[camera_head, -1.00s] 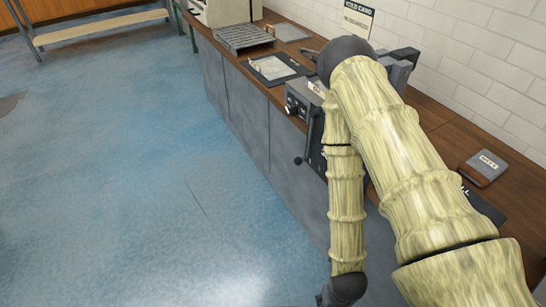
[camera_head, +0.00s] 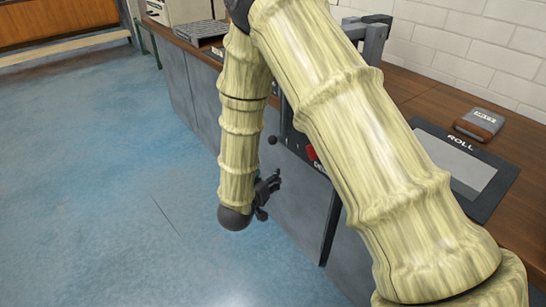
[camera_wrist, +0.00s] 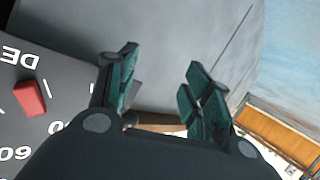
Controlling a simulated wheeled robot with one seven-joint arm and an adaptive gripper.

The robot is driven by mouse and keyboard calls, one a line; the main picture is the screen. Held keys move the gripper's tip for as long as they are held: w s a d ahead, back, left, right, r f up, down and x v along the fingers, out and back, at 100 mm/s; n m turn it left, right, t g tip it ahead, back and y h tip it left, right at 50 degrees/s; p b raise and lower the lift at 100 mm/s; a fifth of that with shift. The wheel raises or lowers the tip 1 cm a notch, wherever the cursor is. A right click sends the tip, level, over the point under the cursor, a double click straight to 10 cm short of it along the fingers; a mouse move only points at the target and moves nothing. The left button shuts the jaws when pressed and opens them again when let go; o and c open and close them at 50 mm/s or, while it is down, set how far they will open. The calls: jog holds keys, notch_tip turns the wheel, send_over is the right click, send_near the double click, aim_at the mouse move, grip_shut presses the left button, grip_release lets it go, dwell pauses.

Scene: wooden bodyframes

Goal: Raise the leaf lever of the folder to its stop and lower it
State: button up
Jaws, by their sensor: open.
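The folder, a dark machine at the bench edge (camera_head: 376,42), is mostly hidden behind my arm. A dark ball knob (camera_head: 272,140), seemingly the leaf lever's end, sticks out from its front; its rod is barely visible. My gripper (camera_head: 268,193) is open below and slightly left of this knob, above the floor in front of the cabinets. In the wrist view, my gripper's teal-padded fingers (camera_wrist: 163,88) are spread. A small dark round shape (camera_wrist: 130,118) shows by the left finger's base; I cannot tell whether it touches. A red pointer (camera_wrist: 30,98) sits on the dark numbered dial plate at left.
The wooden bench (camera_head: 425,100) runs along the white brick wall. Grey cabinet fronts (camera_head: 290,220) stand below. The blue floor (camera_head: 90,180) at left is clear.

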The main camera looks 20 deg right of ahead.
notch_tip(320, 180, up, 4)
jog(key=w+a+m+h+b, duration=0.2)
jog(key=w+m+h+b, duration=0.15)
jog(key=b, duration=0.25)
jog(key=m+g+h+b, duration=0.2)
jog(key=h+b, duration=0.1)
jog(key=b, duration=0.1)
send_near(273, 141)
jog(key=w+f, duration=0.1)
jog(key=b+x, duration=0.3)
jog(key=x, duration=0.6)
jog(key=shift+a+f, duration=0.1)
jog(key=shift+b+x, duration=0.3)
jog(key=shift+x, duration=0.55)
grip_shut()
